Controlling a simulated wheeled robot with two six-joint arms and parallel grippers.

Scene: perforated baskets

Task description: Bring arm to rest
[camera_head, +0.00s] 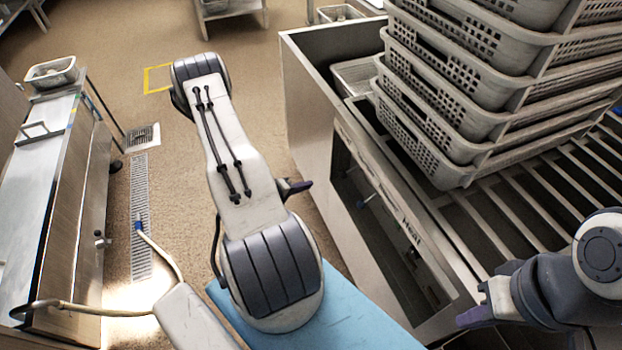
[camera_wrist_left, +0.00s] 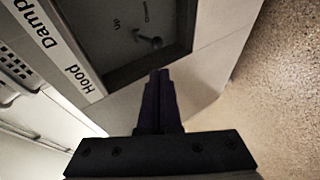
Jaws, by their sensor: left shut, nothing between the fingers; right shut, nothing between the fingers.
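My left arm reaches forward and up the middle of the head view, over the floor and left of the grey machine. In the left wrist view the left gripper (camera_wrist_left: 160,78) is shut and empty, pointing toward a panel with labels. My right gripper (camera_head: 468,320) is at the lower right of the head view, beside the machine's front edge. Its purple fingers are shut and empty.
Stacked perforated baskets (camera_head: 455,110) stand on a slatted rack (camera_head: 545,190) at the right. The grey machine (camera_head: 318,130) has a labelled panel. A metal counter (camera_head: 50,165) stands at the left. Open brown floor (camera_head: 120,45) lies ahead and left.

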